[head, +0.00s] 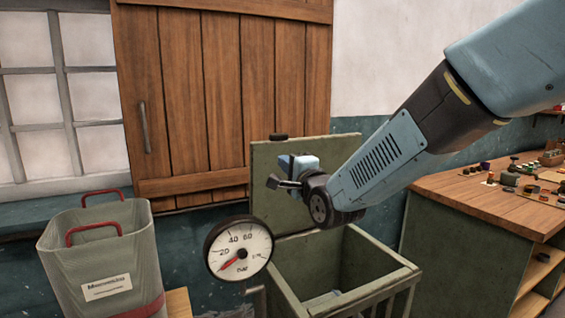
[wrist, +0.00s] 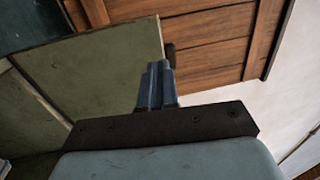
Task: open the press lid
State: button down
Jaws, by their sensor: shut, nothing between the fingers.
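The press is a green open-topped box (head: 345,268) in the middle of the head view. Its green lid (head: 262,150) stands upright at the back of the box, and the box's inside is open to view. A small dark knob (head: 278,136) is on the lid's top edge. My gripper (head: 285,162) is in front of the lid's inner face in the head view. In the wrist view the blue fingers (wrist: 156,82) are closed together and empty, with the lid (wrist: 95,65) behind and to the left. I cannot tell whether they touch it.
A round pressure gauge (head: 239,249) stands at the box's front left. A grey-green bin with red handles (head: 100,255) is on the left. A wooden-topped bench (head: 480,200) with small items is on the right. A wooden shutter (head: 215,90) is behind the lid.

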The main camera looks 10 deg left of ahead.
aim_at(264, 144)
jog(key=x, duration=1.1)
jog(key=shift+w+a+r, duration=0.1)
jog(key=shift+w+a, duration=0.1)
jog(key=shift+w, duration=0.1)
jog(key=shift+w, duration=0.1)
